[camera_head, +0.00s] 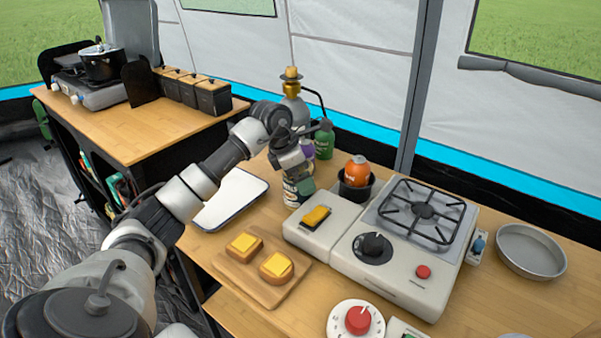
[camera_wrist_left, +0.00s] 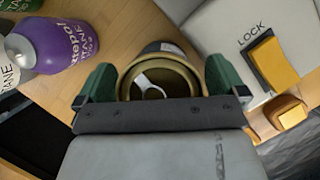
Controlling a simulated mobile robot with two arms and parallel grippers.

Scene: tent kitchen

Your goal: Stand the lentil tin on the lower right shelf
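A tin with a dark and cream label (camera_head: 293,192), which I take for the lentil tin, stands upright on the wooden counter beside the stove unit. Its label is too small to read. My left gripper (camera_head: 303,178) is at the tin. In the left wrist view its green fingers (camera_wrist_left: 160,80) are on either side of the tin's round rim (camera_wrist_left: 160,66). They are close to the rim, but whether they press on it cannot be told. I cannot make out the lower right shelf. My right gripper is out of view.
A purple bottle (camera_wrist_left: 65,45) and a green bottle (camera_head: 324,140) stand behind the tin. The stove unit (camera_head: 395,285) is close on its right. A white tray (camera_head: 232,200) and a board with cheese-topped bread (camera_head: 262,290) lie nearby. Filled shelves (camera_head: 92,183) show under the left counter.

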